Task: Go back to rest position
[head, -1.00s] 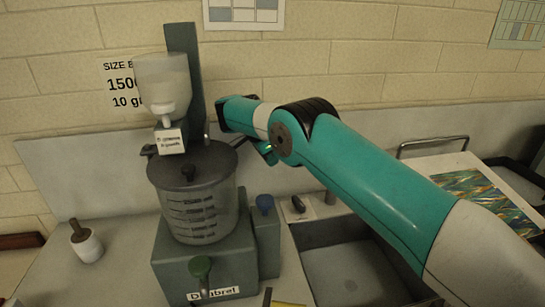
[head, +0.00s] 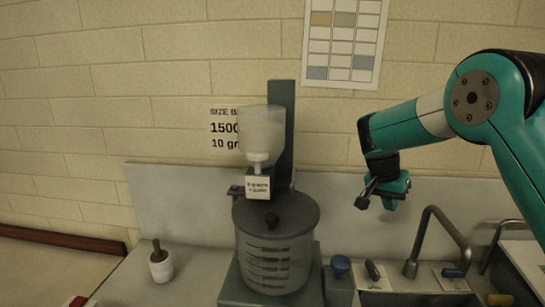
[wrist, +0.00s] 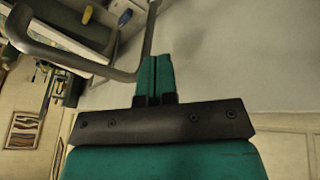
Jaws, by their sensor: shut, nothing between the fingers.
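My gripper (head: 373,198) hangs at the right of the head view, in the air in front of the backsplash. It is to the right of the mixing machine and left of the grey tap. Its two green fingers are together and empty in the wrist view (wrist: 154,76). My arm is bent, with its elbow high at the right edge of the head view.
A lidded measuring jug (head: 275,258) stands under a white hopper (head: 262,133), with a blue knob (head: 341,265) beside it. A grey tap (head: 430,213) rises at the right. A small white pot (head: 161,263) stands at left. Counter between pot and jug is clear.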

